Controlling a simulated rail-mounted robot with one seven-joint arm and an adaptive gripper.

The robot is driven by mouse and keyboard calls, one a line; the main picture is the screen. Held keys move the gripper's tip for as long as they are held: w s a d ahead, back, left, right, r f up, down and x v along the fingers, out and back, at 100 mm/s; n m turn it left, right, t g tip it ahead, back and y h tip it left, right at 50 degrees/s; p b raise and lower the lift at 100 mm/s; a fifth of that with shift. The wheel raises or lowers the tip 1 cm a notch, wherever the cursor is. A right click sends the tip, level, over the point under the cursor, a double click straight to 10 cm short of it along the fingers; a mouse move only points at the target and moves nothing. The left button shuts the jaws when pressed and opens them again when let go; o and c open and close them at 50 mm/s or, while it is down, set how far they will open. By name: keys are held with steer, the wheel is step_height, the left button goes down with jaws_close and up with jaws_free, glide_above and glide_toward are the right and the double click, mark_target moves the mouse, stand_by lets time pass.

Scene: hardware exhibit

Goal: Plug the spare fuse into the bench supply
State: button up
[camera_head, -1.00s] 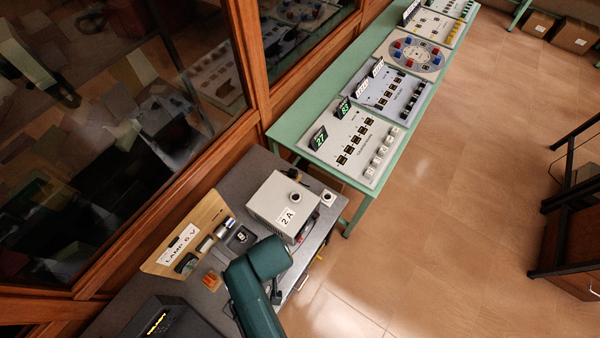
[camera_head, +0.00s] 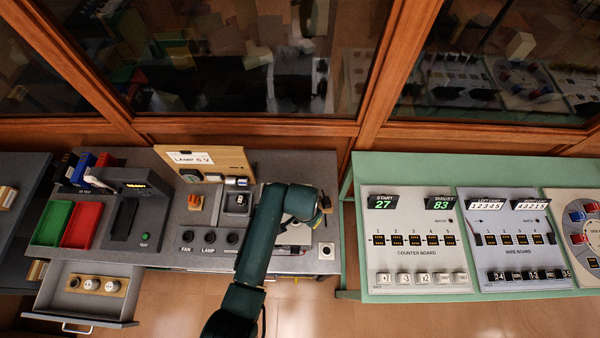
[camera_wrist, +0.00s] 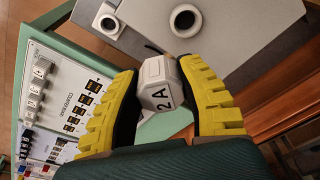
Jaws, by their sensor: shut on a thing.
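My gripper (camera_wrist: 163,95) is shut on a small pale fuse (camera_wrist: 160,85) marked "2 A", its yellow ribbed fingers on both sides of it. In the wrist view, the fuse is in front of a light grey box, which appears to be the bench supply (camera_wrist: 240,35). A round white collar with a dark hole (camera_wrist: 185,20) is on the box, beyond the fuse. I cannot tell whether the fuse touches anything. In the head view, my arm hides most of the box and the fuse.
The lamp board (camera_head: 205,160) stands at the back. Left are red (camera_head: 80,227) and green (camera_head: 50,224) trays, and an open drawer (camera_head: 80,315) with round white pieces. The green table (camera_head: 375,170) stands right, across a gap.

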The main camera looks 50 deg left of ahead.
steer(key=shift+n, duration=0.3)
steer(key=a+f+b, duration=0.2)
steer(key=s+a+f+b, duration=0.1)
steer(key=a+f+b, duration=0.1)
steer(key=f+b, duration=0.1)
steer(key=shift+s+a+f, duration=0.1)
steer(key=shift+s+f, duration=0.05)
steer(key=shift+s, duration=0.05)
steer(key=shift+f, duration=0.6)
steer(key=shift+f+b, duration=0.4)
steer(key=shift+f, duration=0.65)
stand_by(1.9)
steer(key=o, duration=1.6)
step_height(320, 180, up, 7)
steer(key=p, duration=0.7)
